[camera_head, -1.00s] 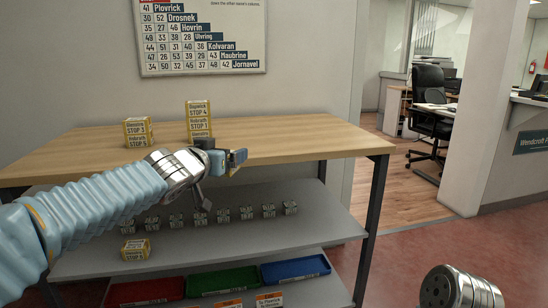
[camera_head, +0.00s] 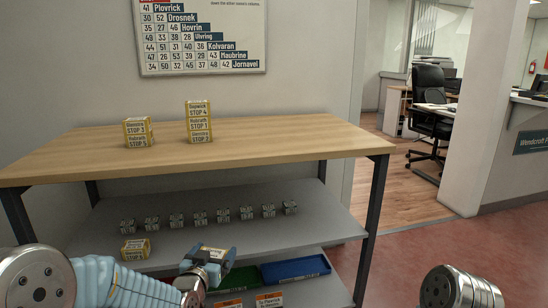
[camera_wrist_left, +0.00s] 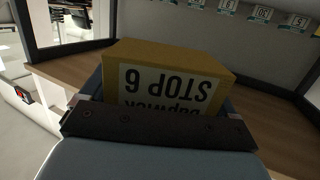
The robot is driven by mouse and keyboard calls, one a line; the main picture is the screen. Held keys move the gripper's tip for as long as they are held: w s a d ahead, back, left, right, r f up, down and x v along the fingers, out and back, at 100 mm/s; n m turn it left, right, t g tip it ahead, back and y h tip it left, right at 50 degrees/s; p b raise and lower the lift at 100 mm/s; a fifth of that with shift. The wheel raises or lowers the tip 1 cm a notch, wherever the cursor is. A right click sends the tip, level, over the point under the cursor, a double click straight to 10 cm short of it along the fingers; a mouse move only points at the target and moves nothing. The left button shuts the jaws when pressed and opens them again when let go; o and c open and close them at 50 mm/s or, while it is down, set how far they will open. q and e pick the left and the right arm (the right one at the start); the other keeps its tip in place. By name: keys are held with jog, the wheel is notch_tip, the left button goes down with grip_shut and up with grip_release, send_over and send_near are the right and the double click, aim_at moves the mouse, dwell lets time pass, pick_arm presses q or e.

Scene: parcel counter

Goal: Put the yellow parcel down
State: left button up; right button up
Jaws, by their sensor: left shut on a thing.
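My left gripper (camera_head: 210,264) is shut on a yellow parcel (camera_head: 214,251), low in front of the shelf unit. In the left wrist view the held parcel (camera_wrist_left: 165,75) fills the middle, with its STOP 6 label upside down. A single yellow parcel (camera_head: 135,249) sits on the grey middle shelf (camera_head: 300,235), left of my gripper. I cannot tell whether the held parcel touches anything below it. My right gripper is out of view.
Below are a blue tray (camera_head: 296,269) and a green tray (camera_head: 240,279), partly behind my gripper. The wooden top (camera_head: 290,140) is clear right of the stacks. A dark table leg (camera_head: 372,220) stands at right.

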pick_arm(q)
jog(key=s+a+f+n+y, duration=0.1)
jog(key=s+f, duration=0.3)
jog(key=f, duration=0.4)
jog(key=s+a+f+n+y, duration=0.1)
jog(key=s+a+f, duration=0.2)
jog(key=s+f, duration=0.2)
notch_tip(320, 180, down, 4)
jog(key=shift+s+a+r+y, duration=0.2)
jog(key=shift+a+y, duration=0.05)
jog(key=shift+y, duration=0.15)
